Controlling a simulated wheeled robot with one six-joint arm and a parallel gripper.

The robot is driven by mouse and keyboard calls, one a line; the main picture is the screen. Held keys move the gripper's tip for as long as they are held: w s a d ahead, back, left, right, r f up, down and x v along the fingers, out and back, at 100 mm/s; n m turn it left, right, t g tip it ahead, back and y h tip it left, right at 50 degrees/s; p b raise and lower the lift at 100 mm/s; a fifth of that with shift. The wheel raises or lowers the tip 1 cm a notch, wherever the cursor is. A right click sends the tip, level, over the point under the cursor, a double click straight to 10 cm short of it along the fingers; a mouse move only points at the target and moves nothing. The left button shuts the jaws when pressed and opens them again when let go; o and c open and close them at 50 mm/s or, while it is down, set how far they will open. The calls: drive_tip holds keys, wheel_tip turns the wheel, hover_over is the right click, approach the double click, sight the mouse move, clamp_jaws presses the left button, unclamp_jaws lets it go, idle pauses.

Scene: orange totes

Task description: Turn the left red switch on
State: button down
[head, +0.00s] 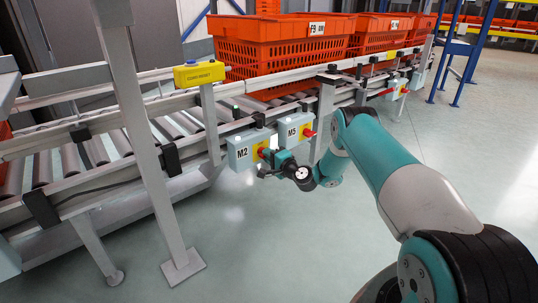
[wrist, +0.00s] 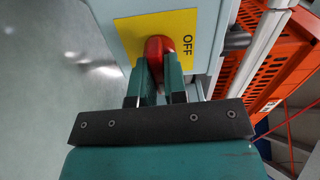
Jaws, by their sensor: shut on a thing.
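The left red switch (wrist: 157,46) sits on a yellow plate (wrist: 186,22) marked OFF on a grey box. In the head view this box (head: 239,153) carries the label M2, and my gripper covers most of its switch. My gripper (wrist: 160,72) has its two teal fingers on either side of the red knob and is shut on it. In the head view my gripper (head: 270,160) is at the right part of the M2 box.
A second box (head: 292,128) labelled M5, with its own red switch (head: 309,132), is close on the right. Orange totes (head: 275,55) stand on the roller conveyor above. A grey post (head: 150,140) stands at the left. The floor (head: 270,250) in front is clear.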

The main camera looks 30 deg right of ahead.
drive_tip(key=shift+d+m, duration=0.1)
drive_tip(key=shift+m, duration=0.3)
drive_tip(key=c, duration=1.2)
unclamp_jaws()
drive_tip(key=shift+o, duration=0.2)
drive_tip(key=s+d+p, duration=0.2)
drive_tip(key=s+p, duration=1.5)
drive_tip(key=p, duration=0.7)
drive_tip(key=shift+d, duration=0.15)
